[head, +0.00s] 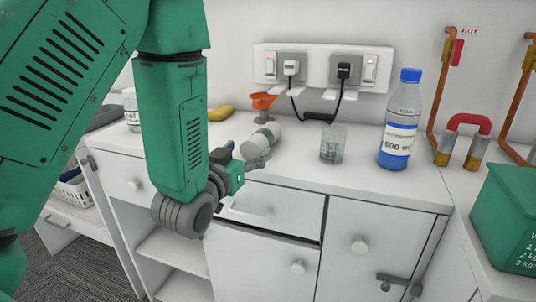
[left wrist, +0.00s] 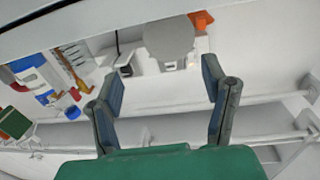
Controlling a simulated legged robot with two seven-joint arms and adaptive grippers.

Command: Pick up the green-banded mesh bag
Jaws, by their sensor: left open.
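I see no green-banded mesh bag in either view. My left gripper (head: 241,156) is at the front edge of the white counter, close to a white and grey cylindrical container (head: 263,137) that leans or lies there. In the left wrist view my left gripper (left wrist: 163,88) has its two dark fingers spread, with nothing held between them. A round pale grey shape (left wrist: 168,37) shows beyond the fingertips; I cannot tell whether it is the same container. My right gripper is not in view.
Copper pipes (head: 444,95) and a green lettered box (head: 508,218) stand right. A white basket (head: 74,194) sits low left.

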